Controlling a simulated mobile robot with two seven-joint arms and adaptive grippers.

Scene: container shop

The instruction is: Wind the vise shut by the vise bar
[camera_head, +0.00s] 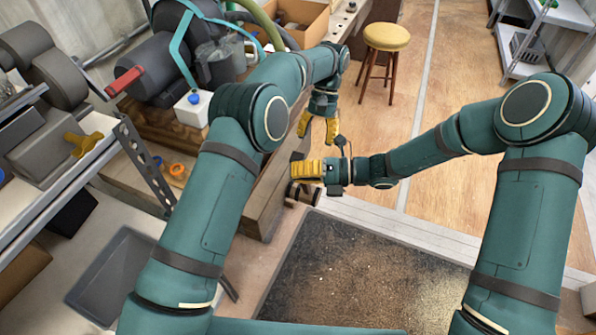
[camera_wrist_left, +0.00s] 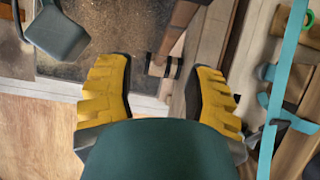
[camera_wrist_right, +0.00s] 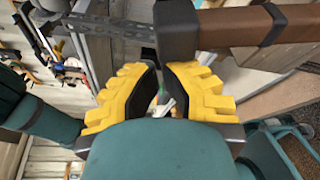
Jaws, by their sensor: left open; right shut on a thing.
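The vise bar (camera_wrist_right: 235,27) is a brown bar with a thick end and a dark band, close up in the right wrist view. Brown and dark parts beside the bench (camera_head: 302,193) show just below my right gripper (camera_head: 305,170). My right gripper is shut at the bar's thick end; the exact contact is hidden by its yellow fingers (camera_wrist_right: 160,85). My left gripper (camera_head: 318,128) is open and empty, pointing down just above the right one. In the left wrist view its fingers (camera_wrist_left: 165,85) are wide apart, with a brown banded part (camera_wrist_left: 160,67) beyond them.
The wooden bench carries machines, a red handle (camera_head: 124,82), a grey jug (camera_head: 215,65) and an open cardboard box (camera_head: 300,18). A yellow-topped stool (camera_head: 386,38) stands behind. A dark speckled mat (camera_head: 350,280) lies on the floor.

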